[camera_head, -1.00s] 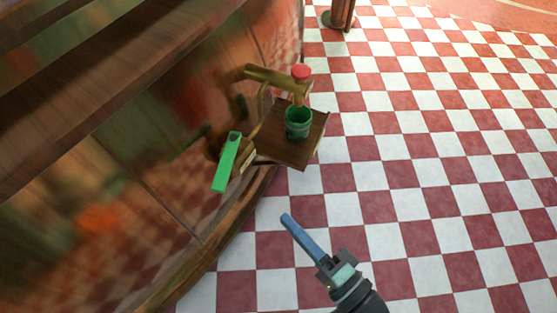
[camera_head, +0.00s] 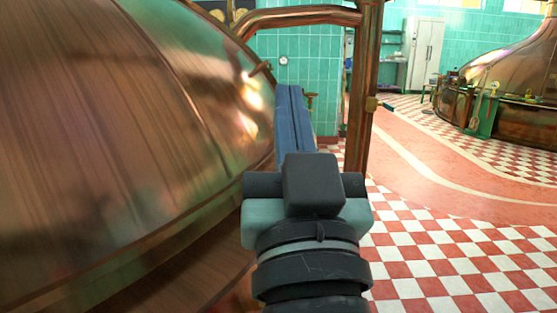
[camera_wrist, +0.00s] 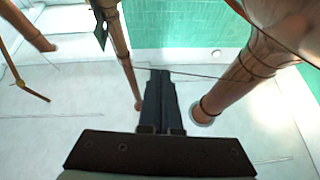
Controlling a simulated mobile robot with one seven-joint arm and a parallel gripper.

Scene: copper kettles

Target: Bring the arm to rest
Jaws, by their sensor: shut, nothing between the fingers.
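My gripper (camera_head: 292,112) is raised in the middle of the head view, with its blue fingers together and nothing between them. It points away from the head camera, toward the green tiled wall. In the wrist view the dark fingers (camera_wrist: 160,100) lie side by side, and pale ceiling or wall and copper pipes show beyond them. My wrist hides part of the floor and of the big kettle's lower edge.
A large copper kettle (camera_head: 110,110) fills the left side, close to my arm. A vertical copper pipe (camera_head: 361,110) stands just right of the fingers in the picture. Red and white checked floor (camera_head: 440,260) lies clear at the right. Another kettle (camera_head: 510,75) stands farther back.

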